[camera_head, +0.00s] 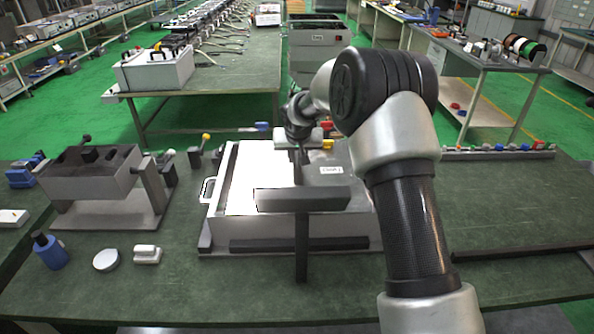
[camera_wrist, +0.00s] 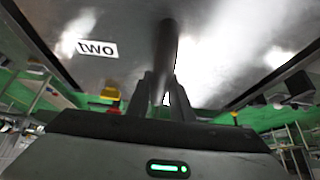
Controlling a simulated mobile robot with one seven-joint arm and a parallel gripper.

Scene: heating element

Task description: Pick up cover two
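Cover two is a shiny metal plate with a white "two" label. It fills the upper part of the wrist view (camera_wrist: 120,25), and its bright top lies over the low box in the head view (camera_head: 255,165). A dark upright bar, seemingly its handle (camera_wrist: 165,45), rises in the middle. My gripper (camera_wrist: 163,85) is at this bar, with one finger on each side. Whether the fingers press on it is unclear, as a small bright gap shows beside the right finger. In the head view, my wrist is above the plate and the fingertips are hard to make out.
A dark T-shaped piece (camera_head: 300,200) stands in front of the plate. The green tabletop (camera_head: 500,205) is mostly clear at right.

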